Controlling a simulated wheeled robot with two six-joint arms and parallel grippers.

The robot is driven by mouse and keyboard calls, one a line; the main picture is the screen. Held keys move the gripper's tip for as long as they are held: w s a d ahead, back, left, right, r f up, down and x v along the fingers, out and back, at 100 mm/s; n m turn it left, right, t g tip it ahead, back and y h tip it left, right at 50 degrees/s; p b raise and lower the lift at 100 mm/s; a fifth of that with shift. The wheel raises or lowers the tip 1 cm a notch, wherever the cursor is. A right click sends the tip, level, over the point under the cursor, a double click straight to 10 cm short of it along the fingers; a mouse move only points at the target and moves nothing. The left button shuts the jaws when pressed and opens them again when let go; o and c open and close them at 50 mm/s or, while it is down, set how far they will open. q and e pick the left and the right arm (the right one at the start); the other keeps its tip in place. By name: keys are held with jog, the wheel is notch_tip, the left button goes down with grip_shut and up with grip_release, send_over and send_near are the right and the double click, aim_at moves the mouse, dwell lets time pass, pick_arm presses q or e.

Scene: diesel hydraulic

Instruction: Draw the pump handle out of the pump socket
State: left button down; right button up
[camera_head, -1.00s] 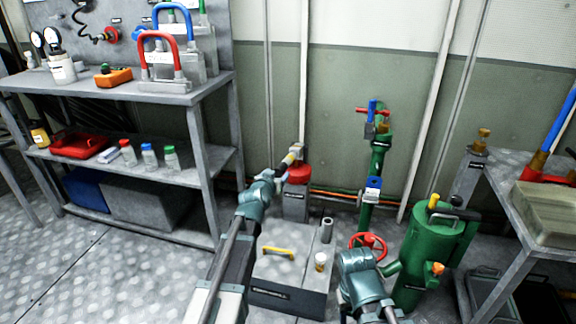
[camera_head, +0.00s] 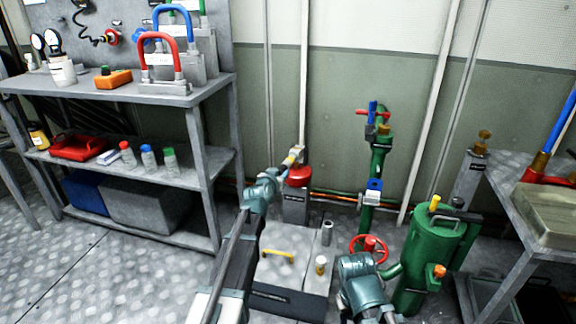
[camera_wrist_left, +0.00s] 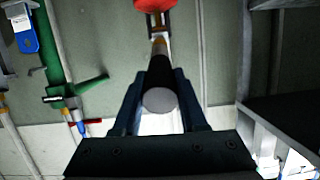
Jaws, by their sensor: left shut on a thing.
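My left gripper (camera_head: 282,170) reaches toward the back wall; in the left wrist view its two fingers (camera_wrist_left: 160,105) are shut on the pump handle (camera_wrist_left: 160,98), a rod with a dark grip and a round grey end. The handle (camera_head: 293,157) shows as a short pale and yellow piece beyond the gripper in the head view. Its far end runs to an orange fork-like part by a red dome (camera_head: 299,174) on a grey block (camera_head: 295,205). I cannot make out the pump socket or how deep the handle sits. My right gripper's fingers do not show, only its wrist.
A grey box with a yellow handle (camera_head: 278,256) stands on the floor in front. Right of it are a red handwheel (camera_head: 369,248), green piping (camera_head: 376,165) and a green canister (camera_head: 435,250). Shelves (camera_head: 120,185) stand left, a workbench (camera_head: 530,210) right.

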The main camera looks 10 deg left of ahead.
pick_arm(q)
jog(key=shift+s, duration=0.2)
jog(key=p+v, duration=0.2)
jog(key=v, duration=0.7)
jog(key=shift+p, duration=0.4)
dwell(2.2)
jog(key=shift+s+r, duration=0.15)
jog(key=shift+s, duration=0.15)
